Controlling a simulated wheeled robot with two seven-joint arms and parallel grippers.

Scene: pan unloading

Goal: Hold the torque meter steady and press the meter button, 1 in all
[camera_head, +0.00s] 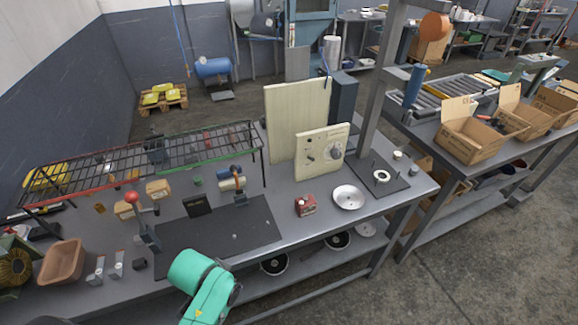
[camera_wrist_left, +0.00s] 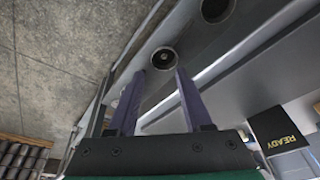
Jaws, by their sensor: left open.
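A small red box-shaped device (camera_head: 305,205) stands on the workbench; it may be the torque meter, but its button is too small to make out. A cream panel (camera_head: 322,152) with a dark round knob stands upright behind it. My left arm (camera_head: 205,285) reaches in from the bottom, left of the red device and at the bench's front edge. Its fingers are hidden in the head view. In the left wrist view my left gripper (camera_wrist_left: 160,75) is open, with two purple fingers apart and nothing between them. My right gripper is not in view.
The grey workbench (camera_head: 405,200) holds a silver dish (camera_head: 348,197), a dark mat (camera_head: 250,228), a red-ended wire rack (camera_head: 90,175) and a brown bin (camera_head: 62,262). A grey post rises behind the dish. Round pans (camera_head: 338,240) lie on the lower shelf. Cardboard boxes (camera_head: 470,140) stand right.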

